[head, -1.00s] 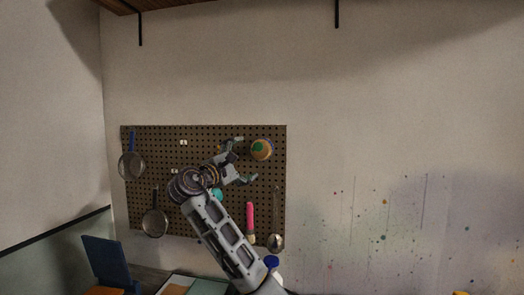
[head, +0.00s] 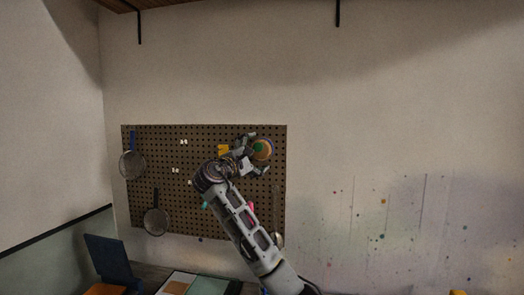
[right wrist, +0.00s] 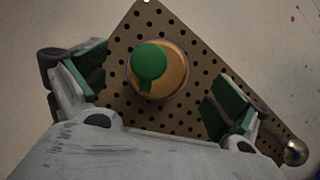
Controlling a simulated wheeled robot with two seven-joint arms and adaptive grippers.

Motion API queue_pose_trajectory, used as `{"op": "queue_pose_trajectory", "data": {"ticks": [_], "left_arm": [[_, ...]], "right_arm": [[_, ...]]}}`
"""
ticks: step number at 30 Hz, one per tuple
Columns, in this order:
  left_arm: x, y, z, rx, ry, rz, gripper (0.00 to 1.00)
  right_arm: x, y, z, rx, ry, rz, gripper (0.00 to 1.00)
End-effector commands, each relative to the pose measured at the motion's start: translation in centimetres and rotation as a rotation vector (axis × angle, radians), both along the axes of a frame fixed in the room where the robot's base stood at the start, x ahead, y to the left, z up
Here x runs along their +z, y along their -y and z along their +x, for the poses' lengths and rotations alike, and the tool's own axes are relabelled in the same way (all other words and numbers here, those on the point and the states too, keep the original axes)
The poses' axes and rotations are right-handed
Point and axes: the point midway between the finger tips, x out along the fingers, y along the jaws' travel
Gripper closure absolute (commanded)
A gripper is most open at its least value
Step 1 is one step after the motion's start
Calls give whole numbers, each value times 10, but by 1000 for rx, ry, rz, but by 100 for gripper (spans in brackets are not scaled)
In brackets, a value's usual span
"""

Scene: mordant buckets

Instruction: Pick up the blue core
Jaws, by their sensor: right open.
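A round orange object with a green disc and tab on its face (head: 263,149) is at the upper right of the pegboard; it also shows in the right wrist view (right wrist: 172,70). I see no plainly blue core, and cannot tell whether this object is it. My right gripper (head: 257,154) is open beside the object. In the right wrist view the green-padded fingers (right wrist: 155,92) stand apart on either side of it, with visible gaps. Whether the object lies fully between the fingers in depth is unclear. My left gripper is not in view.
The pegboard (head: 172,158) holds two strainers (head: 132,164) (head: 155,221) at left and a yellow piece (head: 223,150). A pink handle (head: 251,208) and a ladle (head: 278,240) are partly behind my arm. A blue panel (head: 106,259) stands lower left.

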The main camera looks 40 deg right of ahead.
Motion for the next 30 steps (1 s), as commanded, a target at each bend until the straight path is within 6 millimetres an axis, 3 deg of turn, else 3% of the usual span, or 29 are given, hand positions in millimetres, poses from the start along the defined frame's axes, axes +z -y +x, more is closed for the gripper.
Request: {"op": "queue_pose_trajectory", "data": {"ticks": [8,21,30], "left_arm": [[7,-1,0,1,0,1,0],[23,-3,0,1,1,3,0],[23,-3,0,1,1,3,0]], "right_arm": [[2,11,4,-1,-1,0,2],[7,46,16,-1,-1,-1,2],[6,49,17,0,0,0,2]]}}
